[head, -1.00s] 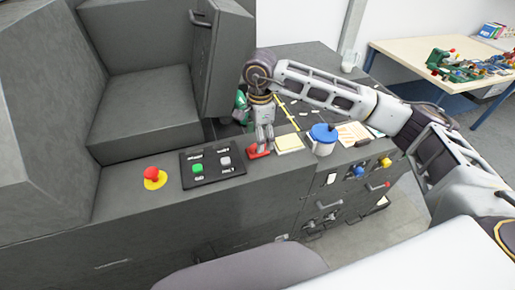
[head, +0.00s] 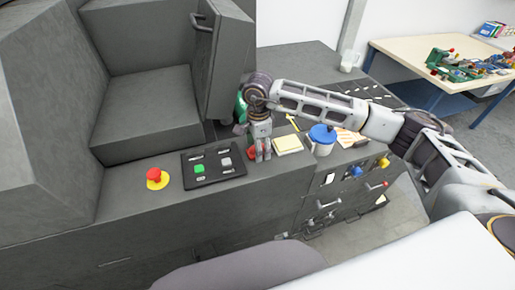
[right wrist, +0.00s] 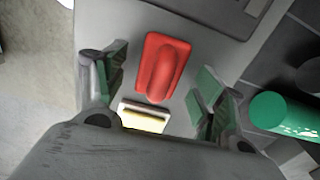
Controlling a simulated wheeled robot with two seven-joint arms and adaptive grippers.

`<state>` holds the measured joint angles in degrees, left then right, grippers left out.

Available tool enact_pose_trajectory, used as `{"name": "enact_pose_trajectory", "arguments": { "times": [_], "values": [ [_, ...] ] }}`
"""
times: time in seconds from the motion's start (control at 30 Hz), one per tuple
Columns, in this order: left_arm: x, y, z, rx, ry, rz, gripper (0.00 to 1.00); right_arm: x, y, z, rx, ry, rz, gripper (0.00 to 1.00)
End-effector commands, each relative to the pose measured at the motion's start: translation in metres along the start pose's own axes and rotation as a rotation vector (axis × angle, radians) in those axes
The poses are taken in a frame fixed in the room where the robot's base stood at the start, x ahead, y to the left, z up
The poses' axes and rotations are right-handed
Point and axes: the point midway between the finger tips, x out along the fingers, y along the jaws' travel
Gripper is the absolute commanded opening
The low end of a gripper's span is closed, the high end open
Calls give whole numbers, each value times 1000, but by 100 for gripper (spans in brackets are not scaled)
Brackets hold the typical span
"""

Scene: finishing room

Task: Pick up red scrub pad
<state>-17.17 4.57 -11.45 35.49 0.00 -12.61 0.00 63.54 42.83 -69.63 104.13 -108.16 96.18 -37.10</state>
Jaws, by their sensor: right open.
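The red scrub pad (head: 252,153) lies on the grey machine ledge, partly hidden behind my right gripper (head: 263,157) in the head view. In the right wrist view the red pad (right wrist: 162,65) is a rounded block with a raised grip, between and beyond the spread fingers of my right gripper (right wrist: 160,72). That gripper is open and empty, above the pad. I cannot tell the exact height gap. My left gripper is not in view.
A black button panel (head: 213,167) and a red stop button (head: 155,176) are left of the pad. A yellow-white pad (head: 288,144) and a blue-lidded cup (head: 322,139) stand to the right. A green cylinder (right wrist: 285,112) is beside the right finger in the wrist view.

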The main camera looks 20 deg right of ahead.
Motion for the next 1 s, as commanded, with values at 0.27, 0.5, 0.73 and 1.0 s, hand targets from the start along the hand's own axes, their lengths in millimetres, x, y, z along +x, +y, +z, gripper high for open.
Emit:
{"name": "enact_pose_trajectory", "arguments": {
  "times": [0.27, 0.5, 0.73, 1.0],
  "values": [
    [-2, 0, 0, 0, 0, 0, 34, 6, 0, 0, 0, -1, -1, 70],
    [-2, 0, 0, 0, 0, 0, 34, 6, 0, 0, 0, -1, -1, 70],
    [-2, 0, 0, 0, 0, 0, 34, 6, 0, 0, 0, -1, -1, 49],
    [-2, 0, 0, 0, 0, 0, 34, 6, 0, 0, 0, -1, -1, 20]
  ]
}}
